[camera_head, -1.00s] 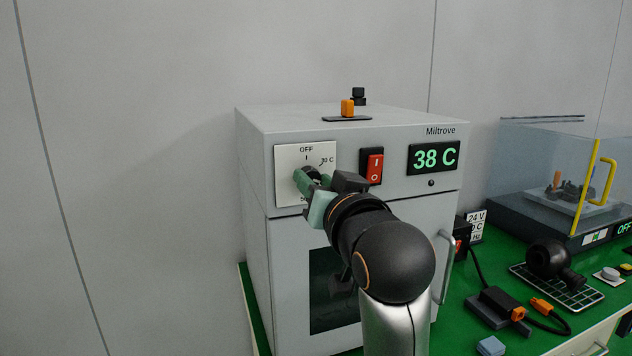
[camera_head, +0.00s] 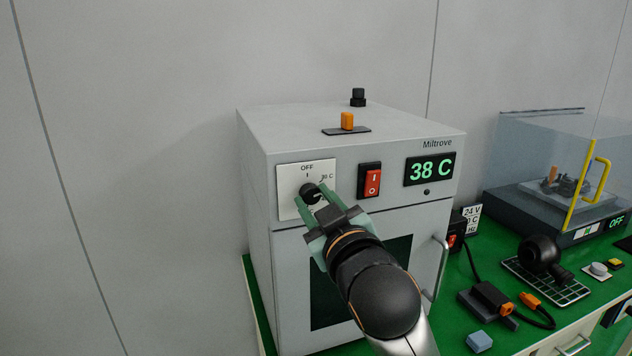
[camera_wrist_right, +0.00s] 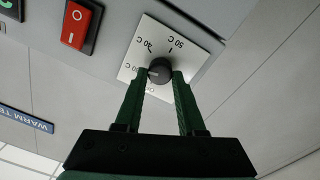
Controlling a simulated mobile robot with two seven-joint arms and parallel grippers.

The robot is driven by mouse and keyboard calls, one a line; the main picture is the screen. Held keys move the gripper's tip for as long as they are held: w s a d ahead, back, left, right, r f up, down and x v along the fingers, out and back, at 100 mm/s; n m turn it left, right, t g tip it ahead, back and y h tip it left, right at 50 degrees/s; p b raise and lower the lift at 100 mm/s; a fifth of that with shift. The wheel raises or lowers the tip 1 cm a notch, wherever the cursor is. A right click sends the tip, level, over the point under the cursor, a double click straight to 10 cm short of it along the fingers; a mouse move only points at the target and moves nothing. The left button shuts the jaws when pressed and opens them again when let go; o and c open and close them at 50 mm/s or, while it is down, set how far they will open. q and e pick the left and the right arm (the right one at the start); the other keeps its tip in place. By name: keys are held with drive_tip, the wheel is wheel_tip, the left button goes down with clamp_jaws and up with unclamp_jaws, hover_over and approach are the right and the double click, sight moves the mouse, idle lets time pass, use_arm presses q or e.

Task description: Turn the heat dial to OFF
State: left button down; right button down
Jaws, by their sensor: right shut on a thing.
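The heat dial (camera_head: 310,193) is a black round knob on a white plate (camera_head: 290,207) on the front of the grey oven, with OFF printed above it. In the right wrist view the dial (camera_wrist_right: 160,72) sits between the two green fingers of my right gripper (camera_wrist_right: 160,78), which is shut on it. A small pale mark on the knob seems to face the lowest temperature label, but this is hard to read. In the head view my right gripper (camera_head: 311,208) reaches the dial from the lower right. My left gripper is not in view.
Right of the dial are a red rocker switch (camera_head: 372,183) and a display (camera_head: 430,169) reading 38 C. The oven door handle (camera_head: 437,268) sticks out below. An orange-and-black part (camera_head: 347,121) is on the oven top. A clear-covered device (camera_head: 560,190) stands at right.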

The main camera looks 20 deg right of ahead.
drive_tip(key=n+p, duration=0.2)
drive_tip(key=n, duration=0.1)
drive_tip(key=shift+r+p, duration=0.1)
drive_tip(key=shift+p, duration=0.2)
drive_tip(key=n+p, duration=0.1)
drive_tip(key=n, duration=0.1)
drive_tip(key=shift+n+p, duration=0.35)
drive_tip(key=shift+n, duration=0.05)
drive_tip(key=n, duration=0.3)
drive_tip(key=shift+f+n, duration=0.25)
drive_tip(key=shift+n, duration=0.15)
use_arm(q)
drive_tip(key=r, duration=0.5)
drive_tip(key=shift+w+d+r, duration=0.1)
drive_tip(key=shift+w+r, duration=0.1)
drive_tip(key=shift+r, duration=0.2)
use_arm(e)
drive_tip(key=n, duration=0.5)
drive_tip(key=shift+n+y, duration=0.3)
drive_tip(key=shift+n, duration=0.1)
drive_tip(key=c, duration=0.5)
unclamp_jaws()
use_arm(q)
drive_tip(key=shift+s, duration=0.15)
